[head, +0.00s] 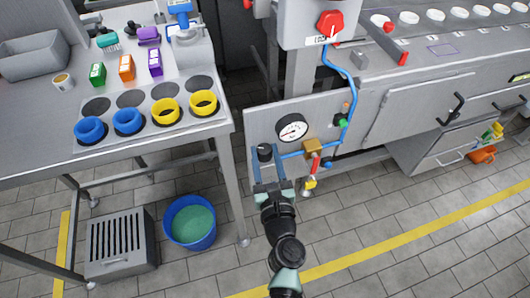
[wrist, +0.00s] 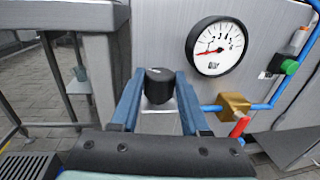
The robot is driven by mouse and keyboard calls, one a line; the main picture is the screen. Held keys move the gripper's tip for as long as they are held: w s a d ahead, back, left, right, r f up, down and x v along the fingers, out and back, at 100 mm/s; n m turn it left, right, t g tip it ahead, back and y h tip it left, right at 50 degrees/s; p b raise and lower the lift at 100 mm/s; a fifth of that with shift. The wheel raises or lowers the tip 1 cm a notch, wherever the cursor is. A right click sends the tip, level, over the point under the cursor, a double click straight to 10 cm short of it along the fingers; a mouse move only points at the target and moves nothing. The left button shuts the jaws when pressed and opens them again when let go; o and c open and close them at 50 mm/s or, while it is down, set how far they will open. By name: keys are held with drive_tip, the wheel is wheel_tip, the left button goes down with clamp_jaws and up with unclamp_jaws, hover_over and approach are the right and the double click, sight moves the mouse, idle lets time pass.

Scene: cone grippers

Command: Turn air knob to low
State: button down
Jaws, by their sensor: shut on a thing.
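The black air knob (head: 265,152) sits on the grey panel (head: 262,120), left of and below a round white gauge (head: 291,128). In the wrist view the knob (wrist: 159,86) stands upright, with a small white mark on its top face. My gripper (head: 267,157) has its blue fingers on either side of the knob and is shut on it. The gauge's red needle (wrist: 206,52) shows in the wrist view and points to the lower left. I cannot read any low marking; the knob's lower part is partly hidden.
A brass valve (wrist: 234,104) with a red lever (wrist: 239,127) and blue pipes is close to my gripper's right. A table leg (head: 231,190) and blue bucket (head: 190,222) stand to the left. Open tiled floor (head: 350,225) lies at the right.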

drive_tip(key=n+y, duration=0.1)
drive_tip(key=y, duration=0.1)
drive_tip(key=n+g+y+p, duration=0.1)
drive_tip(key=shift+w+d+n+y, duration=0.1)
drive_tip(key=shift+d+n+y, duration=0.2)
drive_tip(key=shift+y, duration=0.1)
drive_tip(key=shift+n+g+y+b, duration=0.4)
drive_tip(key=shift+n+g+y, duration=0.8)
drive_tip(key=shift+y, duration=0.6)
drive_tip(key=shift+n, duration=0.3)
drive_tip(key=shift+c, duration=2)
unclamp_jaws()
